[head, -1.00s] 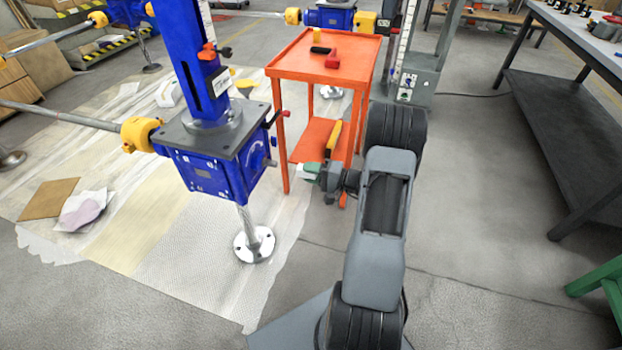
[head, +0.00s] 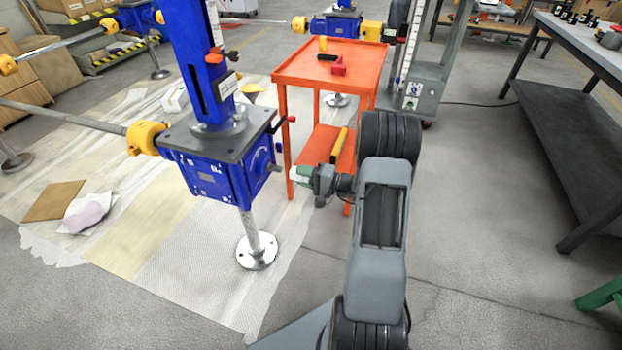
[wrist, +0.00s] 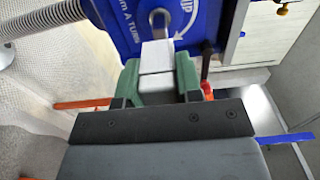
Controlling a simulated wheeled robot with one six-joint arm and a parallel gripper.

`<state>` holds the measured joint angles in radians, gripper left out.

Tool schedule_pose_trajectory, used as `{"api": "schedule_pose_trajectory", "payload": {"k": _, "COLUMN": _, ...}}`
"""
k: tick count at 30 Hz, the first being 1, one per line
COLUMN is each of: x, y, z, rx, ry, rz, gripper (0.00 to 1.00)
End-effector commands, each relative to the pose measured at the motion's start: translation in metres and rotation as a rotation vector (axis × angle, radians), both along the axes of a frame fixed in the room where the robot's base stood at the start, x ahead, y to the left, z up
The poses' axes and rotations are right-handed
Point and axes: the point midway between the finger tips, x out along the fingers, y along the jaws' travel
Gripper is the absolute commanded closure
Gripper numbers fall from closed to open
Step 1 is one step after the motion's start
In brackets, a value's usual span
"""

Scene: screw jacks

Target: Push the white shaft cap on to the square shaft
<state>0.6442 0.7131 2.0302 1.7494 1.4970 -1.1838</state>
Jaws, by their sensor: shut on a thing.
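The blue screw jack (head: 212,178) stands at left of centre, its gearbox on a metal post. In the wrist view its blue face (wrist: 115,25) fills the top, and the grey square shaft (wrist: 160,18) sticks out there. My gripper (head: 297,174) is just right of the gearbox in the head view. In the wrist view its green fingers (wrist: 158,80) are shut on the white shaft cap (wrist: 156,55). The cap's far end lines up roughly with the shaft and lies close to it. I cannot tell whether they touch. The cap's far opening is hidden.
An orange cart (head: 333,62) with small tools on top stands just behind my gripper. A red-handled lever (head: 286,120) is on the jack's side, and shows near the right finger in the wrist view (wrist: 207,88). A dark workbench (head: 580,130) is at right; the floor between is clear.

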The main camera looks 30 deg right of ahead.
Motion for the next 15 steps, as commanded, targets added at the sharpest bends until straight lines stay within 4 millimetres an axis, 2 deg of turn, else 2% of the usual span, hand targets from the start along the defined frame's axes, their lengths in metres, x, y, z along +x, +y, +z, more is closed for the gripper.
{"api": "schedule_pose_trajectory", "payload": {"k": 6, "x": 0.01, "y": 0.009, "z": 0.0, "rx": -0.001, "ry": -0.002, "rz": 0.001, "gripper": 0.9}}
{"api": "schedule_pose_trajectory", "payload": {"k": 15, "x": 0.014, "y": 0.013, "z": 0.0, "rx": -0.001, "ry": -0.001, "rz": 0.0, "gripper": 0.9}}
